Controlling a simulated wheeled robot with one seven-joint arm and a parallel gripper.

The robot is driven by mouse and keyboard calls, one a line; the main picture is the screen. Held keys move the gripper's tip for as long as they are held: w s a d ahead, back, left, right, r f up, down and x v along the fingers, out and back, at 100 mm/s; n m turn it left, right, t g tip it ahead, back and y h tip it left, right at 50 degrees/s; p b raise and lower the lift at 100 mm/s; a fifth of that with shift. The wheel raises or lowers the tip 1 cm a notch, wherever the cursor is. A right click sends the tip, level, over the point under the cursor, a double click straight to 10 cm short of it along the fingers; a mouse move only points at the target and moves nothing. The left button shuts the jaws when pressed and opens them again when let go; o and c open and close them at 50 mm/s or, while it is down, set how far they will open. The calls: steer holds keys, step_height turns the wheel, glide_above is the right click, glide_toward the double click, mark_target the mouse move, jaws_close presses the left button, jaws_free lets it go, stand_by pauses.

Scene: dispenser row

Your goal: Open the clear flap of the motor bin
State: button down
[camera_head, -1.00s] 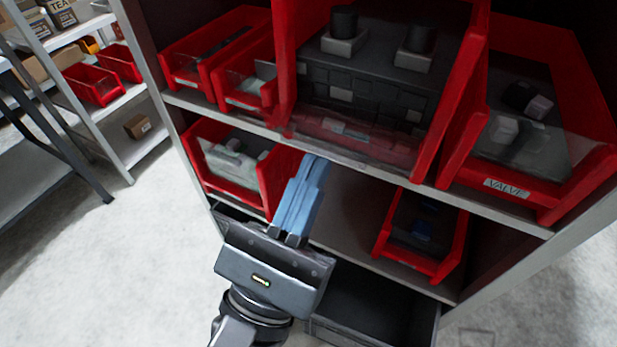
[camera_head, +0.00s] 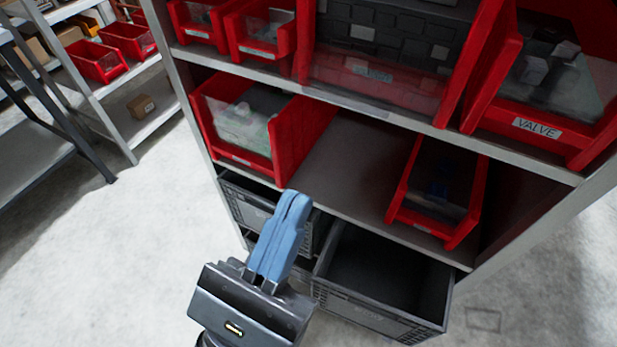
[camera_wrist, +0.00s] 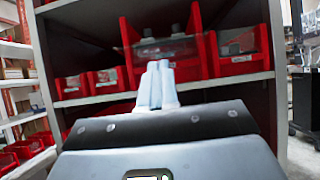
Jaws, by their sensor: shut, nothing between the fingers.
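A large red bin (camera_head: 462,85) on the upper shelf has a clear flap (camera_head: 375,85) hanging over its front. The flap looks closed, and dark blocks show behind it. A label on its front is too blurred to read with certainty; this seems to be the motor bin. The bin also shows in the wrist view (camera_wrist: 129,42), ahead of my fingers.
The VALVE bin (camera_head: 537,128) stands to the right of the large bin. Small red bins (camera_head: 262,50) are at the left. Two red bins (camera_head: 285,140) (camera_head: 465,215) sit on the lower shelf with bare space between. Grey open crates (camera_head: 375,318) are below.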

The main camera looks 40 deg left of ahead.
steer(key=shift+s+d+f, duration=0.15)
steer(key=shift+s+f, duration=0.05)
steer(key=shift+s, duration=0.35)
steer(key=shift+s+d+f, duration=0.1)
steer(key=shift+s+f, duration=0.05)
steer(key=shift+s, duration=0.35)
